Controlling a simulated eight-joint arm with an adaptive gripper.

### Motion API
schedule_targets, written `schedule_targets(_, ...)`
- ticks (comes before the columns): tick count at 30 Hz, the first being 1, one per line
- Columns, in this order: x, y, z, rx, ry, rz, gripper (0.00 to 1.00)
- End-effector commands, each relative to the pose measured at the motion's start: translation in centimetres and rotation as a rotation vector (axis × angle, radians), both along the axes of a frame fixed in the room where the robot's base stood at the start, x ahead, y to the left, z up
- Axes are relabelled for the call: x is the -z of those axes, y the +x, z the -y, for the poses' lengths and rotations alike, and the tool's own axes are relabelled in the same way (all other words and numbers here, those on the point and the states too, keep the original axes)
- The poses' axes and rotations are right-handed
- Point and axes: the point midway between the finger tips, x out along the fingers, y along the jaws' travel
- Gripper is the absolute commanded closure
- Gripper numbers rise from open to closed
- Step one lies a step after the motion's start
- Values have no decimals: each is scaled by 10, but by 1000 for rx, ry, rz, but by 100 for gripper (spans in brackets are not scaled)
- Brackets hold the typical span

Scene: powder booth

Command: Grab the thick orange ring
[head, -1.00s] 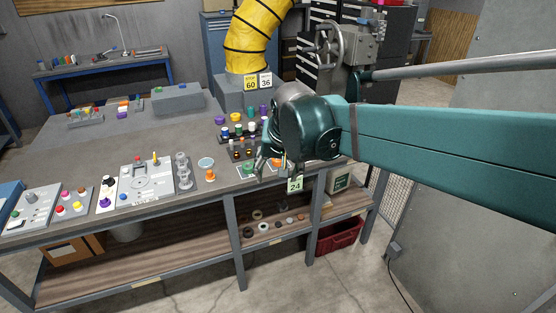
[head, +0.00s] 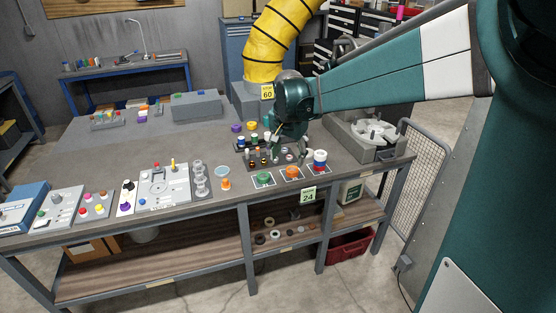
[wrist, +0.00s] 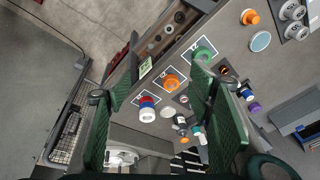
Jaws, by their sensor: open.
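A thick orange ring (head: 292,172) lies on a dark, white-edged square near the front edge of the grey table. It also shows in the wrist view (wrist: 170,83), between and beyond my two fingers. A green ring (head: 263,178) is on the square to its left, and a red, white and blue stack (head: 320,160) is on the one to its right. My gripper (head: 289,150) is open and empty, above and behind the orange ring in the head view. In the wrist view, its green fingers (wrist: 155,82) are spread wide, apart from the ring.
Another orange piece (head: 226,184) stands further left, near a pale blue disc (head: 222,170). A rack of small bottles (head: 258,158) is behind the squares. A grey machine with a round plate (head: 374,132) stands at the right end. A tag reading 24 (head: 308,195) hangs at the table's front edge.

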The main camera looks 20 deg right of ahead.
Motion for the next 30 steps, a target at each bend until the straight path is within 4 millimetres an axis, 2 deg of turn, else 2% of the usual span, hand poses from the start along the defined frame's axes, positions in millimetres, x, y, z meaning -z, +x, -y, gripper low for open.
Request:
schedule_targets(3,4,21,7,49,7,-14,48)
schedule_targets(14,29,75,28,197,27,-59,48)
schedule_targets(30,85,145,61,422,40,-121,48)
